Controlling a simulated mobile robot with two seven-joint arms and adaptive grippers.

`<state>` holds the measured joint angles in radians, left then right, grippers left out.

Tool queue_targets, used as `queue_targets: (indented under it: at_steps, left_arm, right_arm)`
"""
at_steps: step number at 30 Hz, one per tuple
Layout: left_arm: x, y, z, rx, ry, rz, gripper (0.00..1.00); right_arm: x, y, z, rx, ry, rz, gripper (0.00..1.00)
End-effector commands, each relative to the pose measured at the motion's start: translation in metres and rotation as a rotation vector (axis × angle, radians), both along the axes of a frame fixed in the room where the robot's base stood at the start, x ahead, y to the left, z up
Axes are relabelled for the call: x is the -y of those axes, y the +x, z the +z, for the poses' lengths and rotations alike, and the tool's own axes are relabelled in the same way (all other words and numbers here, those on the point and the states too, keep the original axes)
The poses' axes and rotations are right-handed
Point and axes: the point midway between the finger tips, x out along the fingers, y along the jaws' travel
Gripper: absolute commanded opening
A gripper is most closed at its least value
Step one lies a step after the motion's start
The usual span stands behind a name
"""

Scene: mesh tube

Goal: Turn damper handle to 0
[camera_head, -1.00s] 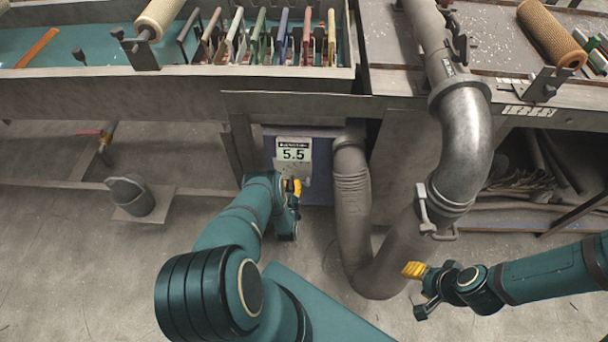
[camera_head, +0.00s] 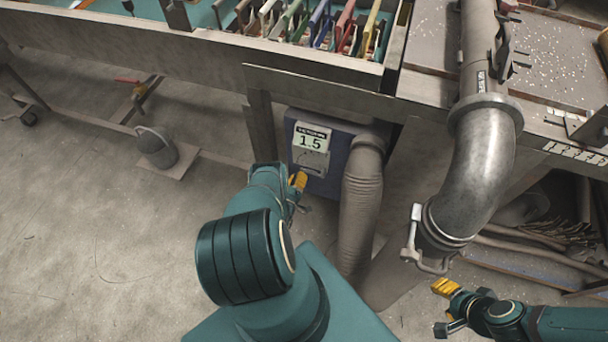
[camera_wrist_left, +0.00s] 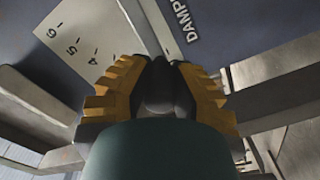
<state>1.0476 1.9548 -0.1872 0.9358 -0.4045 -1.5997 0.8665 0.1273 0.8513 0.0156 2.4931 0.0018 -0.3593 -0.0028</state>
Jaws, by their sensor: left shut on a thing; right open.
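The display (camera_head: 311,140) on the blue box (camera_head: 325,186) under the bench reads 1.5. My left gripper (camera_head: 299,182) is in front of this box; its yellow finger shows and my arm hides much of it. In the left wrist view my left gripper (camera_wrist_left: 158,82) is shut on the dark damper handle (camera_wrist_left: 160,92), which is mostly hidden between the yellow finger pads. My right gripper (camera_head: 443,308) is open and empty at the lower right.
A grey flexible hose (camera_head: 362,205) runs down right beside the box. A large metal pipe (camera_head: 480,165) with a clamp lever (camera_head: 412,235) hangs above my right gripper. A grey weight-like block (camera_head: 156,148) stands on the floor at left, where the floor is mostly open.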

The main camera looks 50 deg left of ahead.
Motion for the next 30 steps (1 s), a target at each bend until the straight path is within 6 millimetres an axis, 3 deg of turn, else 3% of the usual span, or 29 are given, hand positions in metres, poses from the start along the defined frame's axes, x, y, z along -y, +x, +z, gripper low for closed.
queue_targets:
  at_steps: [22,23,25,30]
  left_arm:
    - [-0.0004,0.0001,-0.0069,0.049,-0.076,-0.003,0.0]
    - [-0.0003,0.0001,-0.0069,0.047,-0.075,-0.002,0.29]
    - [-0.0003,0.0001,-0.0069,0.047,-0.075,-0.002,0.54]
    - [-0.0003,-0.0007,-0.0071,0.047,-0.075,-0.002,0.56]
  right_arm:
    - [0.0001,-0.0002,-0.0001,0.0,0.0,0.0,0.47]
    - [0.0001,-0.0001,0.0,0.0,0.0,0.0,0.47]
    - [0.0001,-0.0002,-0.0001,0.0,0.0,0.0,0.47]
    - [0.0001,-0.0001,0.0,0.0,0.0,0.0,0.47]
